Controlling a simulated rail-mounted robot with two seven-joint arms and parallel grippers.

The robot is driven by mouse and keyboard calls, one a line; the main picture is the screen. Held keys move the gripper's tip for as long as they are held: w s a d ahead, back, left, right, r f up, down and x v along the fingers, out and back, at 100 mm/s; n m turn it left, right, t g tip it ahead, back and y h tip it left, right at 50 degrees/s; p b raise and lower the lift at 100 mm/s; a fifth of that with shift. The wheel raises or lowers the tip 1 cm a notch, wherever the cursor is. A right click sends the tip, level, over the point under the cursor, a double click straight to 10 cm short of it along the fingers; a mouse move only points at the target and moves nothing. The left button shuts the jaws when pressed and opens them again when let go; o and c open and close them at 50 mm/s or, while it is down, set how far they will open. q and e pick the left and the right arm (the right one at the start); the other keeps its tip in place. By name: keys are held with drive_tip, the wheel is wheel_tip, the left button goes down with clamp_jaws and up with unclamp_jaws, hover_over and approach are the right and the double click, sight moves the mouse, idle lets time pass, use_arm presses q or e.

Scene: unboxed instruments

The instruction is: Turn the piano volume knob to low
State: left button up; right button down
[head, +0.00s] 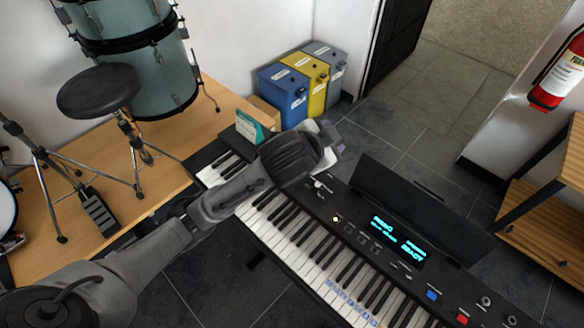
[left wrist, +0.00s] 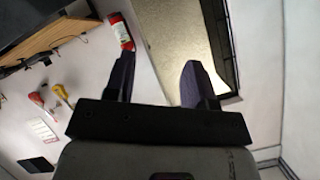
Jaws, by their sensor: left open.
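The piano (head: 335,250) runs diagonally through the head view, its black control panel with a lit cyan display (head: 397,243) above the white keys. Small pale controls (head: 318,185) show at the panel's left end near my gripper; two round knobs (head: 486,301) sit at its right end. I cannot read which one is the volume knob. My left arm crosses over the keys, and its gripper (head: 328,145) is above the panel's left end, partly hidden by the wrist. In the left wrist view its two dark fingers (left wrist: 158,80) are apart with nothing between them. My right gripper is not seen.
A raised dark flap (head: 425,200) stands behind the panel. A blue bin (head: 284,95), a yellow bin (head: 310,80) and a grey bin stand behind. A drum set with a black stool (head: 98,90) is at left. A wooden shelf (head: 545,225) and a fire extinguisher (head: 560,78) are at right.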

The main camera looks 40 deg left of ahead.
use_arm(q)
drive_tip(key=w+a+f+n+g+y+b, duration=0.2)
drive_tip(key=w+a+g, duration=0.2)
drive_tip(key=w+a, duration=0.55)
drive_tip(key=s+a+f+n+g+h+b, duration=0.1)
drive_tip(key=a+f+n+g, duration=0.1)
drive_tip(key=f, duration=0.6)
drive_tip(key=s+a+f+n+g+b, duration=0.1)
drive_tip(key=f+n+g, duration=0.2)
drive_tip(key=f, duration=0.5)
drive_tip(key=s+a+f+n+g+h+b, duration=0.1)
drive_tip(key=s+a+f+n+g+b, duration=0.1)
drive_tip(key=f, duration=0.6)
drive_tip(key=shift+a+f+n+g+h, duration=0.1)
drive_tip(key=shift+a+n+g+h, duration=0.2)
drive_tip(key=shift+n+g, duration=0.3)
drive_tip(key=shift+c, duration=0.5)
